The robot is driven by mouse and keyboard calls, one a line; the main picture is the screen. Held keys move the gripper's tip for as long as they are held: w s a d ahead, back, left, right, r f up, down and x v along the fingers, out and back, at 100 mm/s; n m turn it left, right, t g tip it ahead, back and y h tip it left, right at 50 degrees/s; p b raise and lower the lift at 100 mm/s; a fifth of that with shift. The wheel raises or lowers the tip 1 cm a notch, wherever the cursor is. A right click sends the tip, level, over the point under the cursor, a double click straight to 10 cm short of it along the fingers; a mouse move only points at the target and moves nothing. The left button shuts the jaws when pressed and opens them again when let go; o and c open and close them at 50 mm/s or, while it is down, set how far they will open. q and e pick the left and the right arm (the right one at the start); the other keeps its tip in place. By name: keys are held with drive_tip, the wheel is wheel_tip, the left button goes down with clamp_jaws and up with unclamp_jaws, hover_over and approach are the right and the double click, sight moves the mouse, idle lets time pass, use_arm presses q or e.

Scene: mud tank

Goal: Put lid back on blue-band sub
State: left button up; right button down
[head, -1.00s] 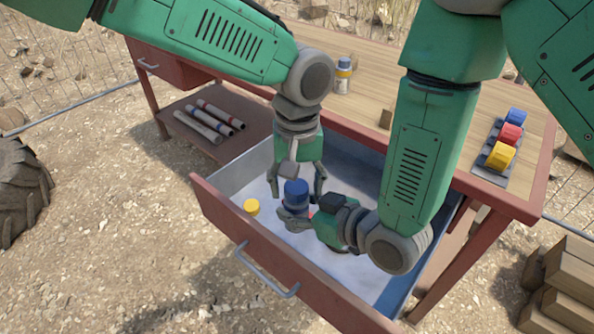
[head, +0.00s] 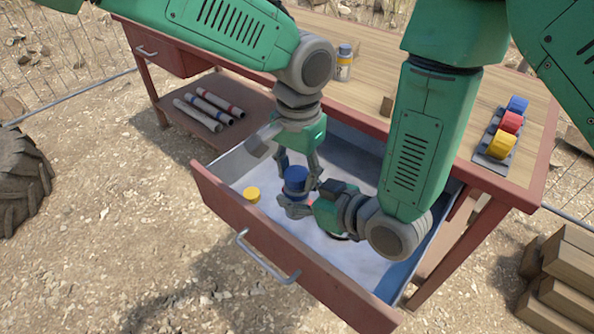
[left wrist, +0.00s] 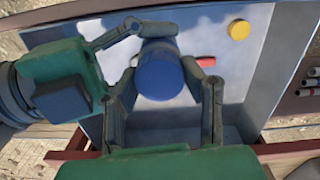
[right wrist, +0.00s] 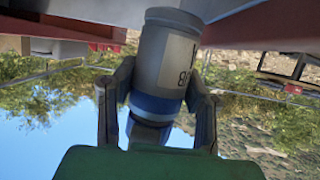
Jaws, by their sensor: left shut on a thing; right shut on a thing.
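A grey canister with a blue band and dark lettering (right wrist: 165,65) is held over the open drawer. My right gripper (head: 291,207) is shut around its body, and it also shows in the right wrist view (right wrist: 160,85). A dark blue lid (head: 296,179) sits at the canister's top end, and it also shows in the left wrist view (left wrist: 160,75). My left gripper (head: 299,176) reaches down from above with its fingers shut on the lid's sides. Whether the lid is fully seated cannot be told.
The drawer (head: 270,237) holds a yellow-topped item (head: 251,194) and a red piece (left wrist: 205,62). Banded tubes (head: 212,107) lie on the lower shelf.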

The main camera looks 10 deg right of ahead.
use_arm(q)
drive_tip(key=m, duration=0.6)
drive_tip(key=o, duration=1.4)
drive_tip(key=r, duration=1.2)
drive_tip(key=shift+w+d, duration=0.1)
drive_tip(key=shift+w, duration=0.25)
